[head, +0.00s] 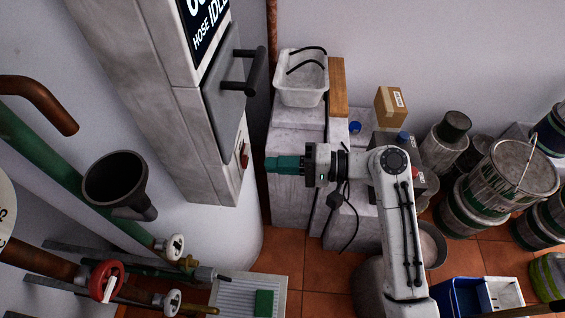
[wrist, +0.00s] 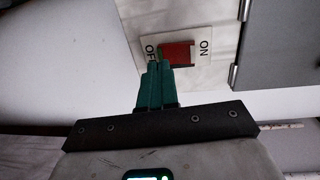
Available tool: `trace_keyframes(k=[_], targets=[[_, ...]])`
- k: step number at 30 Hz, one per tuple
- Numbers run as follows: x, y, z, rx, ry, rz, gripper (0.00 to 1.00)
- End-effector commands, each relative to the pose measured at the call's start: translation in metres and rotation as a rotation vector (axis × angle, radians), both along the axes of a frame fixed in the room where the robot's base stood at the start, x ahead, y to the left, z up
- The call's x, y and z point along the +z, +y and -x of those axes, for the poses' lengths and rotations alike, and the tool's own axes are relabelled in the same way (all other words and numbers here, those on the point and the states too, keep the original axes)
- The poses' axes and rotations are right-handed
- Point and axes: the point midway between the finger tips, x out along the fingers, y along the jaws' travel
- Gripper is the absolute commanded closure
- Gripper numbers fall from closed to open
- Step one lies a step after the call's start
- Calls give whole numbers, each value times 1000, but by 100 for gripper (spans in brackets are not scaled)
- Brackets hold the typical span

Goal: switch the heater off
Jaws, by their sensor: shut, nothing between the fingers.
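The heater switch is a red rocker (wrist: 179,52) on a white plate, with OFF at its left and ON at its right in the wrist view. In the head view the red switch (head: 244,155) sits low on the side of the tall pale cabinet. My gripper (head: 268,165) has green fingers, shut and empty, pointing left at the cabinet just beside the switch. In the wrist view the fingertips (wrist: 160,66) overlap the switch's lower left part, by the OFF side. I cannot tell whether they touch it or which way the rocker is tipped.
A grey door with a dark handle (head: 240,80) is above the switch, and its edge (wrist: 262,50) shows right of the plate. A black funnel (head: 115,180) and pipes with valve wheels (head: 106,281) stand left. A white tub (head: 300,85) and paint tins (head: 510,175) are right.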

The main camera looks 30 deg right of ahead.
Motion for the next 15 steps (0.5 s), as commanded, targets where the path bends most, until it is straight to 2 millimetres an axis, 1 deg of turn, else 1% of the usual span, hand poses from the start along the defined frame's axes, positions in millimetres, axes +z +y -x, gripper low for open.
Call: trace_keyframes(k=[2, 11, 15], targets=[[-2, 0, -1, 1, 0, 0, 100], [-8, -30, 20, -2, 0, 0, 100], [-11, -47, 32, -4, -1, 1, 100]])
